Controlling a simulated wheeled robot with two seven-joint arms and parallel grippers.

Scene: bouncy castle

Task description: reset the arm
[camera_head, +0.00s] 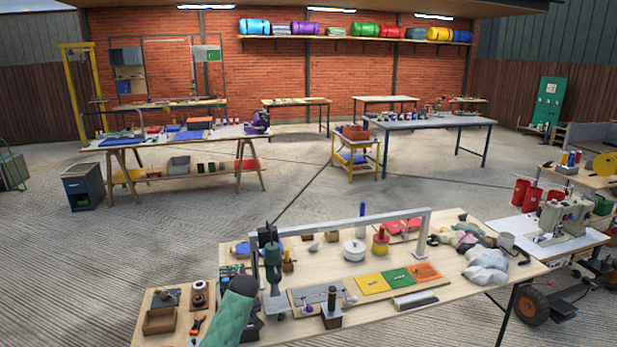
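The task names no object. The nearest thing is a wooden workbench (330,262) across the lower middle. On it are a grey metal frame (345,222), a green and black upright tool (272,262), and yellow, green and orange squares (397,278) on a board.
A sewing machine (563,218) stands on a table at the right. Grey crumpled cloth (487,264) lies on the bench's right end. A yellow trolley (354,155) and further tables stand behind. Open concrete floor (190,235) lies between the bench and the back tables.

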